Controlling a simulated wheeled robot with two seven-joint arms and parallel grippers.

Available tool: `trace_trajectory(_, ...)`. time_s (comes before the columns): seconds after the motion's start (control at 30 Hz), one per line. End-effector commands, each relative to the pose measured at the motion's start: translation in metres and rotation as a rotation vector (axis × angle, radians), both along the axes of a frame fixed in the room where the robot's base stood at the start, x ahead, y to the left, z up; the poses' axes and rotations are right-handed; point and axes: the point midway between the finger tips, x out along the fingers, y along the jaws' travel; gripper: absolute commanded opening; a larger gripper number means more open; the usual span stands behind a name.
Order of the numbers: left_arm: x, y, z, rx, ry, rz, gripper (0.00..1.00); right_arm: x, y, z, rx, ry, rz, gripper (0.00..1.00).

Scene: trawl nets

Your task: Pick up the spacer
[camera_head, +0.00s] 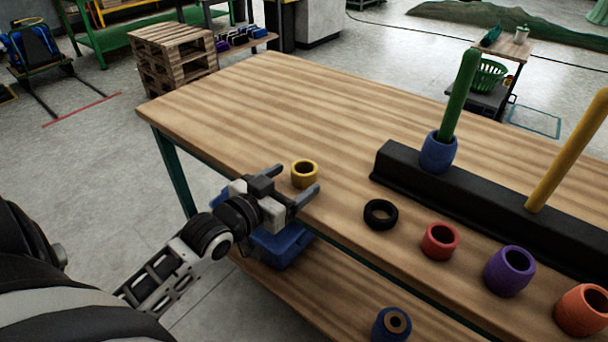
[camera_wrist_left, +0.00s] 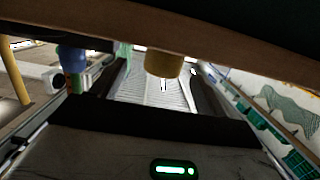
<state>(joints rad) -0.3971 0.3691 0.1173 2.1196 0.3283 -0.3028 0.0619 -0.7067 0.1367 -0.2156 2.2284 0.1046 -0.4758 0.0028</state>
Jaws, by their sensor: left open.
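A yellow ring-shaped spacer (camera_head: 304,174) stands upright on the wooden table near its front edge. My left gripper (camera_head: 297,181) is open, with its two fingers pointing toward the yellow spacer and its tips close to either side of it. The picture does not settle whether they touch it. In the left wrist view the yellow spacer (camera_wrist_left: 164,64) shows between the two dark fingers, with the table in the upper part of the picture. Similar rings lie to the right: black (camera_head: 381,214), red (camera_head: 440,241), purple (camera_head: 510,270) and orange (camera_head: 583,310). My right gripper is not in view.
A black base (camera_head: 410,180) holds a green post (camera_head: 460,95) with a blue ring (camera_head: 438,151) around it, and a yellow post (camera_head: 570,150). A blue bin (camera_head: 285,245) and another blue ring (camera_head: 391,325) are lower down. The table's back left is clear.

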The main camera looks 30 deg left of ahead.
Motion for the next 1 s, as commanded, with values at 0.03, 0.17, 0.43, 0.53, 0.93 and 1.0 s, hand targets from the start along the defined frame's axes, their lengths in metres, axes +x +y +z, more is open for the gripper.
trace_trajectory(0.03,0.007,-0.001,-0.002,0.000,0.000,0.000,0.74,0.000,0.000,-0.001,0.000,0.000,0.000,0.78)
trace_trajectory(0.17,0.015,-0.001,-0.003,0.000,0.002,0.000,0.74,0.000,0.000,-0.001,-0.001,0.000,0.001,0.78)
trace_trajectory(0.43,0.048,0.001,-0.005,0.001,0.000,0.000,0.74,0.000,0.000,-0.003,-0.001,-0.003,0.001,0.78)
trace_trajectory(0.53,0.060,0.000,-0.008,0.000,0.001,0.000,0.74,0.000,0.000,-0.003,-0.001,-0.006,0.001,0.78)
trace_trajectory(0.93,0.068,-0.001,-0.009,0.001,0.003,0.000,0.54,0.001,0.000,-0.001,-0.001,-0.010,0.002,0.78)
trace_trajectory(1.0,0.067,-0.001,-0.009,0.001,0.003,0.000,0.35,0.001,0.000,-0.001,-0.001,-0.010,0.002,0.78)
